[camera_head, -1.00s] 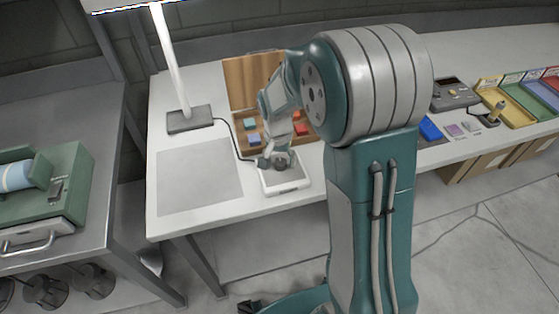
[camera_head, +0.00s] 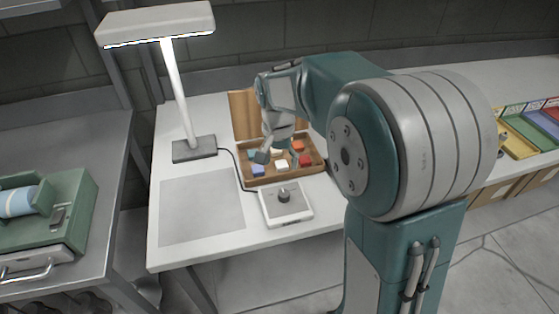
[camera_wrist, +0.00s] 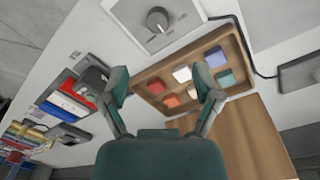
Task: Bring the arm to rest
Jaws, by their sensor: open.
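My gripper (camera_head: 277,156) hangs above the wooden box (camera_head: 270,179) on the white table, with its jaws apart and nothing between them. In the wrist view my gripper (camera_wrist: 163,92) is open, its two fingers spread over the box (camera_wrist: 238,62) of coloured blocks. My arm reaches from the right across the table, its upper link raised and its large joint filling the right of the head view. Whether the fingers touch any block cannot be told.
A white device with a dark knob (camera_head: 284,197) sits in front of the box. A lamp (camera_head: 194,148) stands to the left, beside a bare grey mat (camera_head: 200,208). Coloured trays (camera_head: 517,143) lie far right. A green machine (camera_head: 62,225) is on the left bench.

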